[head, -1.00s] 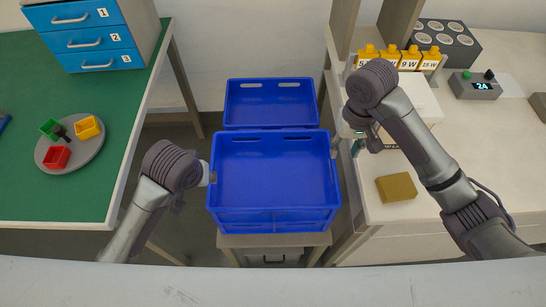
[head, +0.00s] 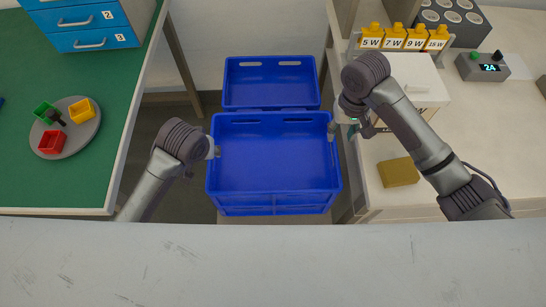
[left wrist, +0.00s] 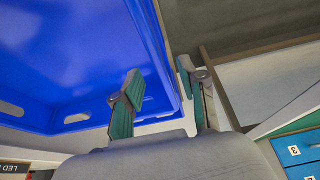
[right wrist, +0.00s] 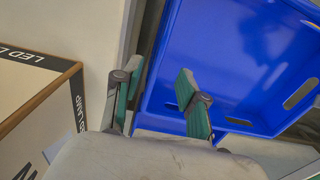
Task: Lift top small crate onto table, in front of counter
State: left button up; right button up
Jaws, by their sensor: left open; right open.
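A blue crate (head: 274,198) stands in the gap between the green table (head: 85,192) on the left and the white counter (head: 440,205) on the right. It looks empty. What lies under it is mostly hidden. My left gripper (head: 214,152) is at its left wall, open; in the left wrist view one finger of this gripper (left wrist: 160,88) is over the crate and the other outside. My right gripper (head: 333,130) is at its right wall, open; in the right wrist view its fingers (right wrist: 157,90) also sit either side of the rim. Contact cannot be told.
A second blue crate (head: 270,64) stands right behind. The table holds a grey plate (head: 80,137) with small coloured bins and a blue drawer unit (head: 92,20). The counter holds a sponge-like yellow block (head: 398,171), yellow holders (head: 394,40) and a 2A device (head: 482,66).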

aim_at(336, 147)
pick_arm(q)
jog(key=x, duration=0.8)
jog(key=shift+w, duration=0.1)
pick_arm(e)
notch_tip(336, 147, down, 8)
jog(key=shift+f, duration=0.1)
pick_arm(q)
grip_shut()
pick_arm(e)
grip_shut()
